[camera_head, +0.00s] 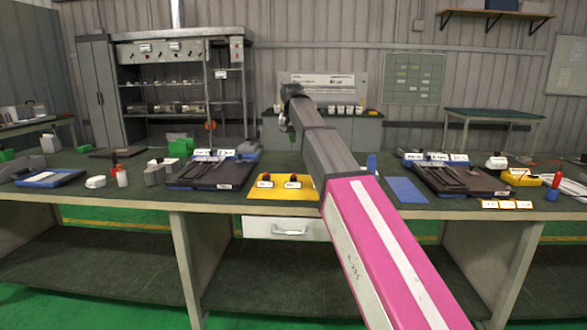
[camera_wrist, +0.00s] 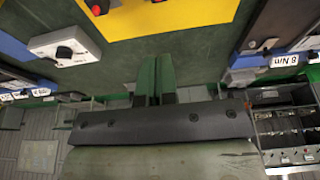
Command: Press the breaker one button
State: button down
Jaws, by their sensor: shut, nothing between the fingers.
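A yellow panel (camera_head: 283,194) lies on the workbench in the head view, left of my arm. It carries two small red buttons, a left one (camera_head: 266,177) and a right one (camera_head: 293,178), with white labels too small to read. I cannot tell which is breaker one. In the wrist view the yellow panel (camera_wrist: 160,14) shows at the top edge with a red button (camera_wrist: 97,9). My gripper (camera_wrist: 155,60) has its green fingers together, empty and apart from the panel.
Black trays, left (camera_head: 205,174) and right (camera_head: 455,182), flank the panel. A blue plate (camera_head: 405,190) lies right of my arm. A white box with a black knob (camera_wrist: 65,46) shows in the wrist view. A shelf rack (camera_head: 180,85) stands behind the bench.

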aim_at(293, 174)
jog(key=shift+f, duration=0.1)
jog(key=x, duration=0.8)
jog(key=s+x, duration=0.1)
jog(key=x, duration=0.3)
jog(key=shift+w+f, duration=0.1)
jog(key=shift+f, duration=0.9)
